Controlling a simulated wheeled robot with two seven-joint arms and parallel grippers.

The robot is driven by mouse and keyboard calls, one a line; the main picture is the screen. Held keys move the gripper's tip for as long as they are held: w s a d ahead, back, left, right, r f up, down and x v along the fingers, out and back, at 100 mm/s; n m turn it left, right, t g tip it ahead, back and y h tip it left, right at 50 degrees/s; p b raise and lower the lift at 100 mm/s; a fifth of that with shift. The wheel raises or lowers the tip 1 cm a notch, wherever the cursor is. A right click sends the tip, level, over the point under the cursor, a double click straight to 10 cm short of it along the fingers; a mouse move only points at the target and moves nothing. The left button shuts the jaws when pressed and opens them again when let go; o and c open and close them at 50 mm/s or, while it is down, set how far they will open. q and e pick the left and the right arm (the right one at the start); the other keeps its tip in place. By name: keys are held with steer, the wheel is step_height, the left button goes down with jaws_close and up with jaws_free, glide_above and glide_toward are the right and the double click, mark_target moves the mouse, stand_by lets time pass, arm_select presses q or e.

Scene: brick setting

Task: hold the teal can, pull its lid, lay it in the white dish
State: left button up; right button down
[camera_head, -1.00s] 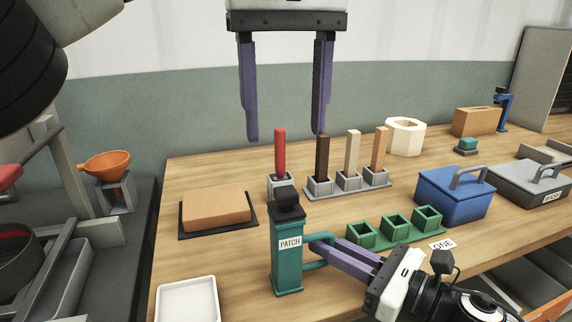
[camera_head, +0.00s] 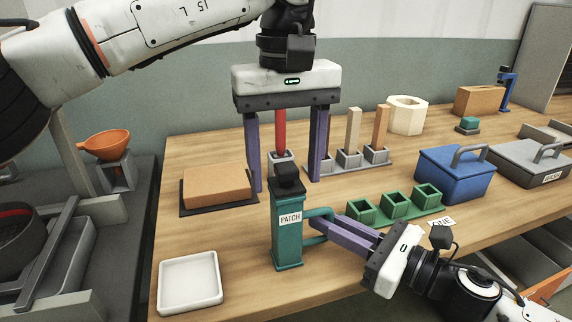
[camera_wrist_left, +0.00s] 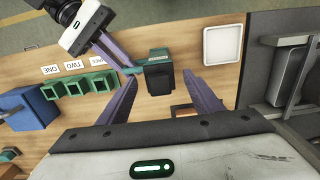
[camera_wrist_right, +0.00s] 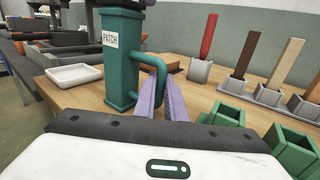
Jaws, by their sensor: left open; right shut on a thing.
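The teal can (camera_head: 287,240), labelled PATCH, stands upright on the bench with its black lid (camera_head: 287,179) on top. My right gripper (camera_head: 322,229) is shut on the can's side handle (camera_wrist_right: 156,75). My left gripper (camera_head: 289,185) is open and empty, fingers pointing down, above and just behind the lid. In the left wrist view the lid (camera_wrist_left: 159,74) lies just beyond and between the open fingertips. The white dish (camera_head: 190,282) is empty, left of the can near the bench's front edge.
A brown block on a dark pad (camera_head: 217,186) lies left of the can. A red stick (camera_head: 280,130) in a grey holder stands behind it. Green square cups (camera_head: 395,204) and a blue box (camera_head: 455,174) stand to the right. Bench between can and dish is clear.

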mark_target(286, 166)
arm_select(q)
steer(key=c, duration=1.3)
steer(key=shift+o, duration=0.2)
steer(key=shift+r, duration=0.25)
steer(key=shift+r, duration=0.9)
steer(key=shift+r, duration=2.05)
arm_select(e)
steer(key=c, duration=1.7)
jaws_free()
steer(key=shift+c, duration=0.2)
